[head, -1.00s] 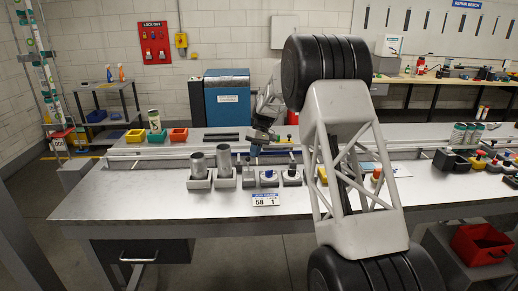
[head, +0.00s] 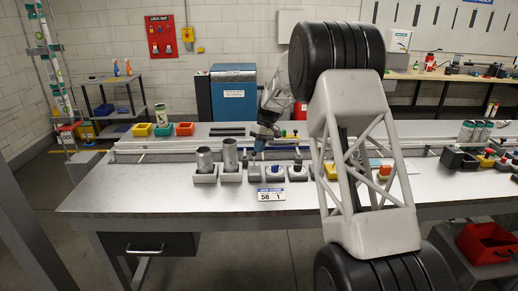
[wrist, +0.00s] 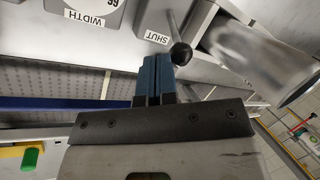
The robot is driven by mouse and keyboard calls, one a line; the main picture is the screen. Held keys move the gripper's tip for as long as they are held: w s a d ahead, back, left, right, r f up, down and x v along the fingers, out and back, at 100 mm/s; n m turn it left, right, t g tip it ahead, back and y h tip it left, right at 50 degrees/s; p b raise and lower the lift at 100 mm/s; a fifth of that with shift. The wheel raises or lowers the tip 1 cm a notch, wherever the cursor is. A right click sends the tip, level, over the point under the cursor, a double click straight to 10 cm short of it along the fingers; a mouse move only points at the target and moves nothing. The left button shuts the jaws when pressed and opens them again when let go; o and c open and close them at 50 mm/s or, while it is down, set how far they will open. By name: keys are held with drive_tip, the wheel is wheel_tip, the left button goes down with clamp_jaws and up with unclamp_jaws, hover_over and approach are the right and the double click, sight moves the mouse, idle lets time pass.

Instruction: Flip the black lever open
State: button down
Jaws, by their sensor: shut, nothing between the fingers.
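The black lever shows in the wrist view as a dark ball knob (wrist: 181,53) on a short grey rod, standing on a grey box beside a SHUT label (wrist: 157,38). In the head view its box (head: 254,173) stands just right of the two metal cylinders; the lever itself is too small to make out there. My gripper (wrist: 152,60) has its blue fingers shut together and empty, with the tips just left of and below the knob in the wrist view. I cannot tell whether they touch it. In the head view my gripper (head: 259,146) hangs above and behind the box.
A metal cylinder (wrist: 262,58) is close on the lever's right in the wrist view. A WIDTH dial box (wrist: 85,12) is on the other side. In the head view the two cylinders (head: 229,155) stand in holders. The bench front (head: 130,196) is clear at left.

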drive_tip(key=shift+s+r+t, duration=0.15)
drive_tip(key=shift+s+t, duration=0.25)
drive_tip(key=shift+t, duration=0.1)
idle(0.4)
drive_tip(key=shift+s+r+n+t, duration=0.15)
drive_tip(key=shift+s+r+t, duration=0.1)
drive_tip(key=shift+s+t, duration=0.4)
drive_tip(key=shift+s+r+n+t, duration=0.2)
drive_tip(key=shift+s+t, duration=0.25)
drive_tip(key=shift+t, duration=0.3)
drive_tip(key=shift+s+t, duration=1.3)
drive_tip(key=shift+t, duration=0.3)
drive_tip(key=shift+s, duration=0.35)
drive_tip(key=shift+r, duration=0.2)
drive_tip(key=shift+r, duration=0.6)
drive_tip(key=shift+w+d+r, duration=0.1)
